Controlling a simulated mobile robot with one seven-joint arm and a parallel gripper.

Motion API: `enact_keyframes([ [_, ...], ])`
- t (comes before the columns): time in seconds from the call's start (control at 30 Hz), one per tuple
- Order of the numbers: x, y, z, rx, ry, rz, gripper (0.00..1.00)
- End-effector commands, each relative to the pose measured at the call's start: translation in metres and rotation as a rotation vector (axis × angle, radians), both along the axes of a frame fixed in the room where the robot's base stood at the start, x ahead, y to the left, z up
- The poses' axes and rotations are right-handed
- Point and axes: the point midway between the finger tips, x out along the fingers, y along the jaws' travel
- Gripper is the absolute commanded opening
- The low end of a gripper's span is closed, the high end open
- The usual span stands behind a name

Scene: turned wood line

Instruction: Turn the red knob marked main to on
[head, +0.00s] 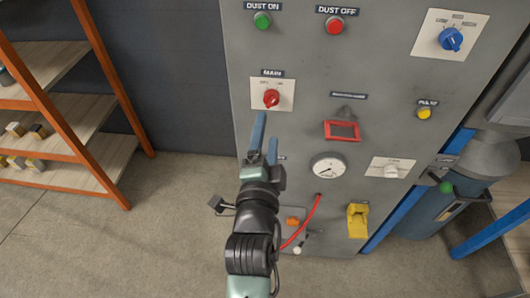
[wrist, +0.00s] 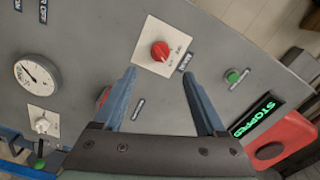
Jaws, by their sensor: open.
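The red knob (head: 271,98) sits on a white plate (head: 287,102) under a label reading MAIN (head: 272,73), on the grey panel's upper left in the head view. In the wrist view the red knob (wrist: 160,51) is just beyond and between my fingertips. Its plate has small position marks that I cannot read clearly, so I cannot tell the setting. My gripper (head: 264,130) is open with two blue fingers, below the knob in the head view. In the wrist view my gripper (wrist: 159,73) is empty, its fingers spread to either side and apart from the knob.
The panel also carries a green button (head: 262,21), a red button (head: 335,26), a blue rotary knob (head: 450,39), a red-framed box (head: 342,131) and a round gauge (head: 328,167). A red cable (head: 303,228) hangs lower down. Wooden shelves (head: 60,100) stand to the left.

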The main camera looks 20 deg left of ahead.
Motion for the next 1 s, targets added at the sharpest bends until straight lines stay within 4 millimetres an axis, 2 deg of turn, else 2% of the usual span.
enact_keyframes([
  [0.13,-0.02,-0.007,-0.003,-0.002,0.0,-0.001,0.74],
  [0.33,-0.033,-0.01,-0.001,0.001,0.001,-0.001,0.74],
  [0.9,-0.034,-0.01,0.001,0.001,0.0,-0.002,0.74],
  [0.97,-0.032,-0.011,0.009,-0.005,-0.014,-0.007,0.74],
  [1.0,-0.03,-0.012,0.019,-0.015,-0.033,-0.014,0.74],
])
